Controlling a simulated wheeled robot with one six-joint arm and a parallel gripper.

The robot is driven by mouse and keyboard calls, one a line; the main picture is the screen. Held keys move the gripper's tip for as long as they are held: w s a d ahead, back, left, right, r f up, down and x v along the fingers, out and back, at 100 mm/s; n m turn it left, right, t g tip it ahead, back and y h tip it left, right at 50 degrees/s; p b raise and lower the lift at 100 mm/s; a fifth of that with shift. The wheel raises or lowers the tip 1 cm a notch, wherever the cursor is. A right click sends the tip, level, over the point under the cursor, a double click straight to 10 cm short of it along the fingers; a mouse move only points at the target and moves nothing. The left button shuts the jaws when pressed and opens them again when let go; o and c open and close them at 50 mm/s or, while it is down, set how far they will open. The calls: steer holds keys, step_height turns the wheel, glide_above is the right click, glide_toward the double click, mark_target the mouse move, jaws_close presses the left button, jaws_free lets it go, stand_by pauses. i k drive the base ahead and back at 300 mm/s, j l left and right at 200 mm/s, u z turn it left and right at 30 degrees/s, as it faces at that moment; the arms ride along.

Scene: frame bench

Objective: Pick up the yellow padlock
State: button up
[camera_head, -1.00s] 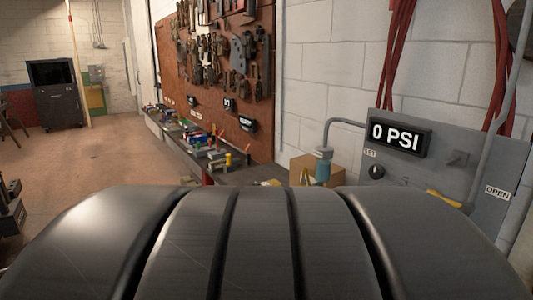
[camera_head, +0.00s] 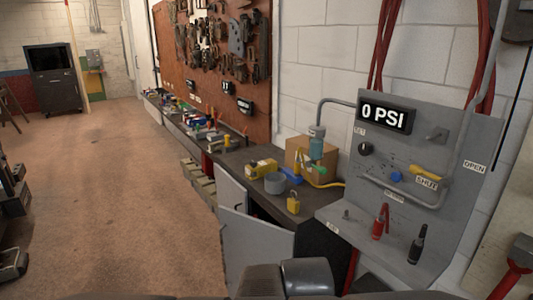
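A small yellow padlock (camera_head: 293,204) stands near the front edge of the dark bench top (camera_head: 262,203). Part of my own dark arm shows along the bottom edge, below the bench. My gripper's fingers do not show, so their opening and distance from the padlock are hidden.
A grey cup (camera_head: 274,183), a yellow box (camera_head: 262,168) and a cardboard box (camera_head: 311,157) stand near the padlock. An open grey cabinet door (camera_head: 257,250) juts out below. A grey gauge panel (camera_head: 416,165) stands right. Open floor (camera_head: 110,190) lies left.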

mark_target(293, 204)
steer(key=i+l+z, duration=0.2)
steer(key=i+l, duration=0.15)
steer(key=i, duration=0.15)
steer(key=i+l+z, duration=0.15)
steer(key=i, duration=0.35)
steer(key=i+l+z, duration=0.2)
steer(key=i+l, duration=0.15)
steer(key=i, duration=0.2)
